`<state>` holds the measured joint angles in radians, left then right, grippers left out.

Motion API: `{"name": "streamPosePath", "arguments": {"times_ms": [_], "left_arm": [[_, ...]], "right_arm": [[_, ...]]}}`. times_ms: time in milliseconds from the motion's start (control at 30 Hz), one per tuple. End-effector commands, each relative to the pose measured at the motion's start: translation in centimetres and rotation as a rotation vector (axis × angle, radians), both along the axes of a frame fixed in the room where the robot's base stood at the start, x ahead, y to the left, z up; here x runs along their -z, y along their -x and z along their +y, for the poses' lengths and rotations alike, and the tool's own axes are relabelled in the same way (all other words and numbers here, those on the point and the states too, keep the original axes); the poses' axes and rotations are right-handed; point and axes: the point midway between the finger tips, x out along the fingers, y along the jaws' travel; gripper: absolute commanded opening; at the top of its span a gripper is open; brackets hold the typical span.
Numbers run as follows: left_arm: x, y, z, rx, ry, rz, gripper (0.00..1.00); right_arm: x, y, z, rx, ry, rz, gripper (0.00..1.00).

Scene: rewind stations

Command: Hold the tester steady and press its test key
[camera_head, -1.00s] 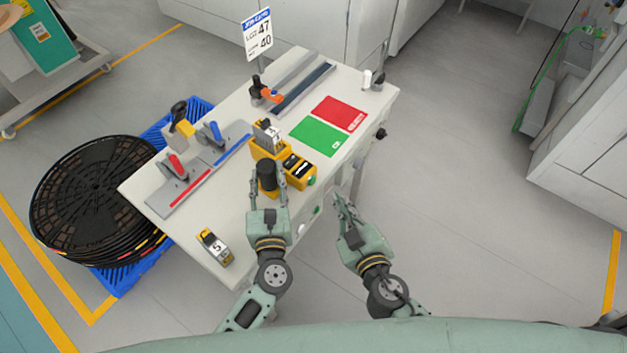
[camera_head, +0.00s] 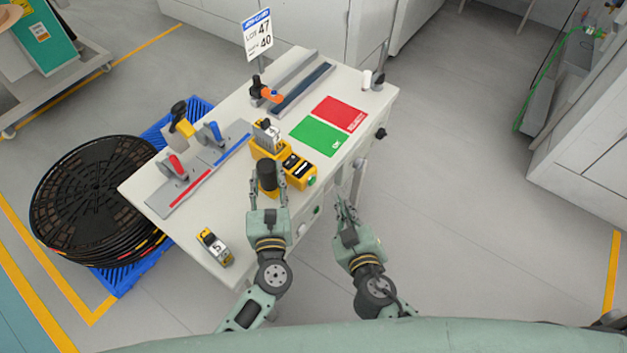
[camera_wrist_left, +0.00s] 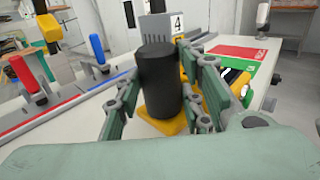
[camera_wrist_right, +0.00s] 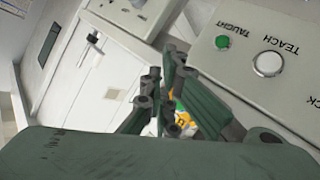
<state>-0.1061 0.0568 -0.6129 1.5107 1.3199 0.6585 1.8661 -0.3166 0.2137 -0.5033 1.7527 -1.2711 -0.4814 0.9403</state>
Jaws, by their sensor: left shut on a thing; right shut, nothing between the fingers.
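The tester (camera_head: 264,152) is a yellow unit on the table with a black cylindrical grip, a dark display and a round green key (camera_head: 313,181) at its right end. A grey block marked 4 (camera_wrist_left: 177,22) stands at the tester's far side. My left gripper (camera_head: 268,195) is shut around the black grip (camera_wrist_left: 160,80), which stands upright between its fingers. My right gripper (camera_head: 346,203) is shut and empty, off the table's front edge, right of and apart from the green key. In the right wrist view, its fingers (camera_wrist_right: 165,85) partly hide a small yellow thing.
A panel with a white TEACH button (camera_wrist_right: 267,64) and green TAUGHT light (camera_wrist_right: 222,42) is on the table's front side. A yellow-and-black unit marked 5 (camera_head: 215,247) lies near the left corner. Green (camera_head: 318,136) and red (camera_head: 342,113) mats lie behind the tester.

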Motion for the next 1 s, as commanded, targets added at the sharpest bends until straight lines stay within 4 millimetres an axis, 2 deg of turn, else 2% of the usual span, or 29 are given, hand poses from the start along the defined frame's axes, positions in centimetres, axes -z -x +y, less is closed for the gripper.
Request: {"name": "streamPosePath", "arguments": {"times_ms": [200,400,1000], "left_arm": [[0.0,0.0,0.0,0.000,0.000,-0.001,0.00],[0.0,0.0,0.0,0.000,0.000,-0.001,0.00],[0.0,0.0,0.0,0.000,0.000,-0.001,0.00]], "right_arm": [[-0.1,-2.2,2.2,0.001,-0.001,0.000,0.00],[-0.1,-3.3,3.4,0.000,0.000,-0.001,0.00],[0.0,-3.6,3.8,-0.001,0.001,-0.001,0.00]]}}
